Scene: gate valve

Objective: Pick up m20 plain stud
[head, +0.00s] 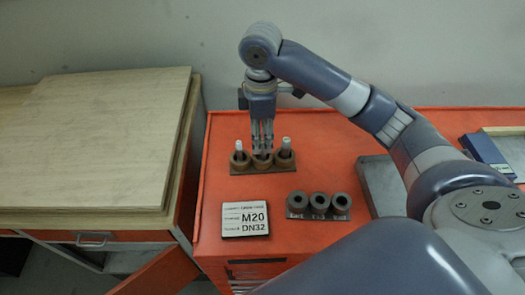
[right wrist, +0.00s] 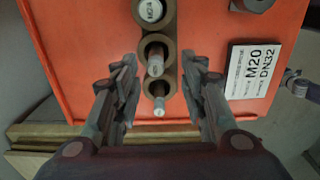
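A brown holder with three round cups (head: 262,168) stands on the orange cabinet top. A light-tipped stud stands in the left cup (head: 239,146) and another in the right cup (head: 286,144). My right gripper (head: 262,142) points down over the middle cup. In the right wrist view, the middle stud (right wrist: 155,66) stands upright between the spread fingers of my right gripper (right wrist: 168,78), apart from both. The other studs show above (right wrist: 149,10) and below (right wrist: 159,108) it. The upper one has a marking too small to read surely. My left gripper is out of view.
A sign reading M20 and DN32 (head: 245,219) lies in front of the holder. Three grey hollow cylinders (head: 319,203) stand to its right. A grey tray (head: 374,180) is partly hidden by my right arm. A wooden board (head: 95,140) lies on the left bench.

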